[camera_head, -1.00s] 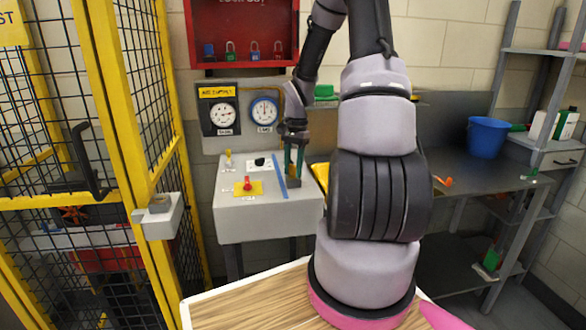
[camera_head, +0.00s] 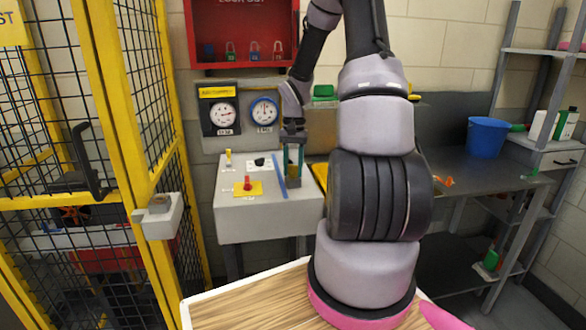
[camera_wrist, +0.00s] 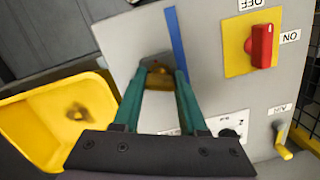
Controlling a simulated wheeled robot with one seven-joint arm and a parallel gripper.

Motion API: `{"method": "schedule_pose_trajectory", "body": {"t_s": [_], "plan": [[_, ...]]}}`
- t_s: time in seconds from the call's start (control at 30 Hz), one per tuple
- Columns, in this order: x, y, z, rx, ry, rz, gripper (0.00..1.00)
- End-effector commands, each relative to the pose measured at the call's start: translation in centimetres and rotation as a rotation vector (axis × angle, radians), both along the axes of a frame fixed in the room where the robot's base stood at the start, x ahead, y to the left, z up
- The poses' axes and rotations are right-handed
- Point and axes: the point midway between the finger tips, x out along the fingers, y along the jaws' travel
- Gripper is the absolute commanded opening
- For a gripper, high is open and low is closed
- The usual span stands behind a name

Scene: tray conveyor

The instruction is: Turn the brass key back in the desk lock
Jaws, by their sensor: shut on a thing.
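The brass key (camera_wrist: 158,80) shows between my fingertips in the wrist view, at a dark lock plate on the grey desk top (camera_wrist: 208,60). My gripper (camera_wrist: 160,76) points down at the lock, its two green fingers shut on the key. In the head view my gripper (camera_head: 294,172) stands over the right part of the grey desk (camera_head: 265,222), right of a blue stripe (camera_head: 279,174). The fingers hide most of the key and lock there, so I cannot tell the key's exact angle.
A red switch (camera_wrist: 262,46) on a yellow plate and a yellow air lever (camera_wrist: 283,148) are on the same desk top. A yellow bin (camera_wrist: 50,115) is beside the desk. Gauges (camera_head: 264,112) hang behind, and a yellow-framed cage (camera_head: 160,100) stands left.

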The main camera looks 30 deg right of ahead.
Motion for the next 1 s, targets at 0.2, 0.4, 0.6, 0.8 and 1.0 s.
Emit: {"method": "schedule_pose_trajectory", "body": {"t_s": [0.2,0.4,0.6,0.8,1.0], "plan": [[0.07,-0.04,0.03,0.0,-0.001,0.105,0.0],[0.07,-0.01,0.02,-0.001,-0.002,0.136,0.0],[0.1,0.0,0.03,-0.001,-0.002,0.342,0.0],[0.07,-0.01,0.02,-0.001,-0.002,0.366,0.0],[0.06,0.01,0.02,-0.002,-0.001,0.495,0.0]]}}
